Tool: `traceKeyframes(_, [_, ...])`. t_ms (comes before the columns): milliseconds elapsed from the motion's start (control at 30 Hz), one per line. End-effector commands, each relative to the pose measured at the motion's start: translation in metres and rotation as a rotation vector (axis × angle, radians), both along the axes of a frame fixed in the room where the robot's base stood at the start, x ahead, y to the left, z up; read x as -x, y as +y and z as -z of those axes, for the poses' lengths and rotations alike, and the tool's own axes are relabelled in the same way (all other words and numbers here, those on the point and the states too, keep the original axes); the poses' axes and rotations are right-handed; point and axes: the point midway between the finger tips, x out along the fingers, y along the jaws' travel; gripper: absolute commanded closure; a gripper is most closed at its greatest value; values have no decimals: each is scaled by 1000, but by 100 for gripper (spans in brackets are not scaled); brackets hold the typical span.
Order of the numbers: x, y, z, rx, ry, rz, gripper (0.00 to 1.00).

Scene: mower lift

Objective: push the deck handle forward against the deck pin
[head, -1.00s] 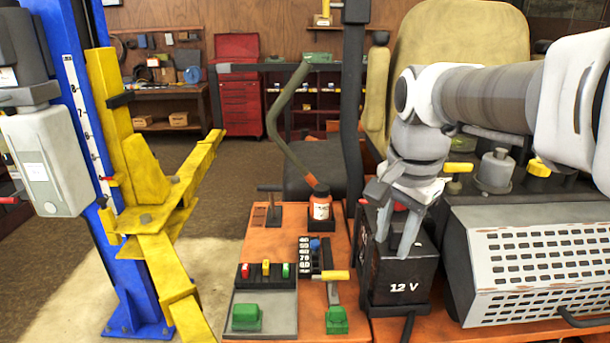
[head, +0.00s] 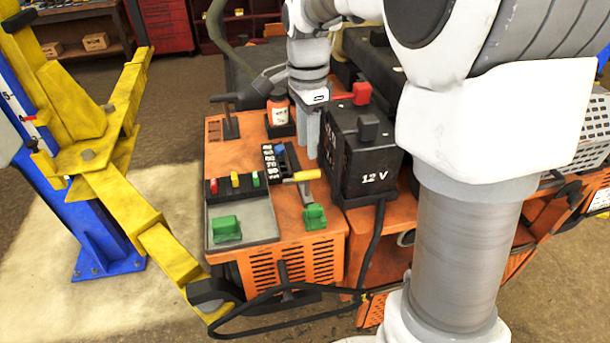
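The deck handle is a lever with a yellow grip (head: 302,176) on the orange body, beside a black plate with white numbers (head: 270,160). The deck pin looks to be the small blue piece (head: 279,150) at that plate, just behind the grip. My gripper (head: 311,152) points down behind the yellow grip, between the numbered plate and the black 12 V battery (head: 365,160). Its fingers stand close together in this view, so I cannot tell how far apart they are. I see nothing held, and no clear contact with the handle.
The battery stands close on the right of my gripper. A yellow lift arm (head: 130,205) runs along the left.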

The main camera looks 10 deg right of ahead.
Motion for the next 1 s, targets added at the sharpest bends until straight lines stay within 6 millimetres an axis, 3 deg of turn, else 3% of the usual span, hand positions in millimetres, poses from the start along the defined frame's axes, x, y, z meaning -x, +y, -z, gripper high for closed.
traceKeyframes(300, [1,0,69,0,4,-1,60])
traceKeyframes(500, [0,0,97,0,2,-1,60])
traceKeyframes(933, [0,0,108,0,-1,-1,60])
traceKeyframes(1000, [0,0,108,0,-1,-1,71])
